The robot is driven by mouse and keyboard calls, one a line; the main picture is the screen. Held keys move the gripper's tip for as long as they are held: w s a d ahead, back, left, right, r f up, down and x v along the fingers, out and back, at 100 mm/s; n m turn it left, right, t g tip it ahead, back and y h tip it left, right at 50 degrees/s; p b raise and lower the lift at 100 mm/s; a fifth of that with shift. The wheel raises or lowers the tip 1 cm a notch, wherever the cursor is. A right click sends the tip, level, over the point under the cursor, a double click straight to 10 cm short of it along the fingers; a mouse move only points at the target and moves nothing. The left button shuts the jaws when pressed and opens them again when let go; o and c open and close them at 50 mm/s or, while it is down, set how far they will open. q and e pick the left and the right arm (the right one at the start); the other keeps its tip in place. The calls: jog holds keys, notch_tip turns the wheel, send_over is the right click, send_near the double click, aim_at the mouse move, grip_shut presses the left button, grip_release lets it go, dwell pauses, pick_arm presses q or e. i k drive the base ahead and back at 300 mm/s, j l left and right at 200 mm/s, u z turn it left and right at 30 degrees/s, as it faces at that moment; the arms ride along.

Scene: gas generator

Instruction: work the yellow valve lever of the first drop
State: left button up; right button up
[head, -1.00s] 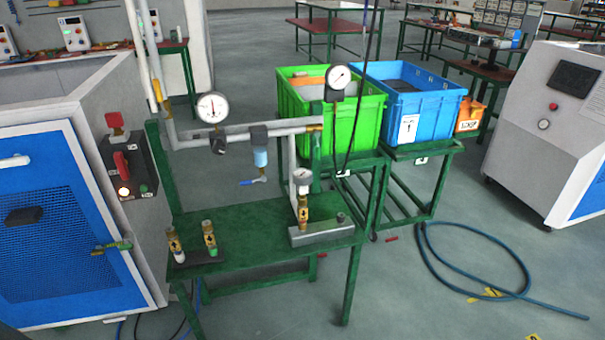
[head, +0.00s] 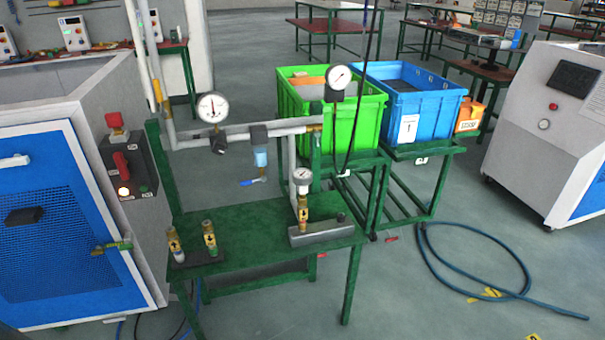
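A small yellow part (head: 157,90) sits on the pale vertical pipe at the left, above the green bench frame. It may be the valve lever, but it is too small to tell its position. A second yellow-orange fitting (head: 314,127) is at the right end of the horizontal grey pipe (head: 235,133), below a round gauge (head: 339,77). A blue lever (head: 252,181) hangs under the filter (head: 260,150). Neither of my grippers is in view.
The green bench (head: 265,225) carries brass fittings (head: 210,240) and a grey block with a gauge. A blue-fronted cabinet (head: 50,220) stands close at left. Green (head: 345,120) and blue (head: 425,115) crates stand behind. A blue hose (head: 530,275) lies on the floor at right.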

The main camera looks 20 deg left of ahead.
aim_at(164, 113)
jog(key=u, duration=1.3)
